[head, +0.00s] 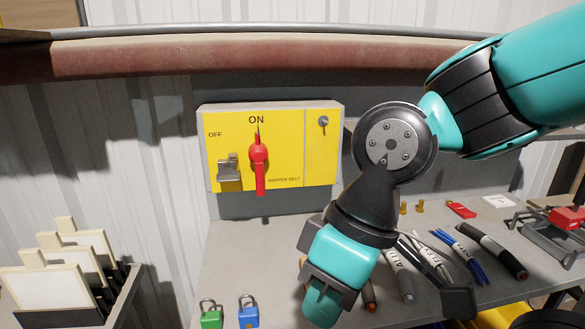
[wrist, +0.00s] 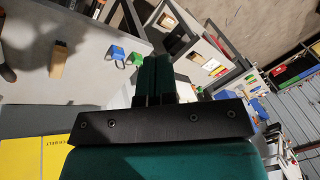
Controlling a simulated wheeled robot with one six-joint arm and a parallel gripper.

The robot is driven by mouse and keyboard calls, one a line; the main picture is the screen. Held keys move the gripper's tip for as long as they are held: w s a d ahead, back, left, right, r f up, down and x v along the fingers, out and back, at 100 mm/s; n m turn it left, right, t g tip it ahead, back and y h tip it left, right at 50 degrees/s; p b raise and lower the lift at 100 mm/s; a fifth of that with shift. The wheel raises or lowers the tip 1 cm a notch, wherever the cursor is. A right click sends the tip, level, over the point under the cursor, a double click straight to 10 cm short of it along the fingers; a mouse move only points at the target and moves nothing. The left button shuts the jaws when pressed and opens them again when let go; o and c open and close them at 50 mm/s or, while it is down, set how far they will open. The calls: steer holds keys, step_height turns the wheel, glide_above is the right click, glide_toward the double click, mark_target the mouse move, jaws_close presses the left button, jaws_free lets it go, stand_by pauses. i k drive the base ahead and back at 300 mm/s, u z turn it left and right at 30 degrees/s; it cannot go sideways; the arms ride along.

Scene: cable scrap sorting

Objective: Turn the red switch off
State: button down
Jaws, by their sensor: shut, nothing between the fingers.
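The red switch (head: 258,165) is on a yellow panel (head: 285,150) fixed at the back of the bench. Its pointer is up toward the word ON, and its handle hangs straight down. OFF is printed at the panel's upper left. My gripper (head: 320,308) is in front of the panel, lower and to the right of the switch, pointing downward and apart from it. In the wrist view my gripper (wrist: 157,62) has its two teal fingers together with nothing between them. The panel's yellow edge (wrist: 30,158) shows at the lower left there; the switch does not show.
A grey metal hasp (head: 229,172) sits left of the switch. Green (head: 211,315) and blue (head: 248,312) padlocks lie on the bench. A red-brown beam (head: 250,55) runs above the panel. Space directly before the switch looks clear.

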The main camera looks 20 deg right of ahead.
mark_target(258, 154)
steer(key=z, duration=1.45)
steer(key=k, duration=0.95)
steer(key=u, duration=1.45)
steer(key=i, duration=0.5)
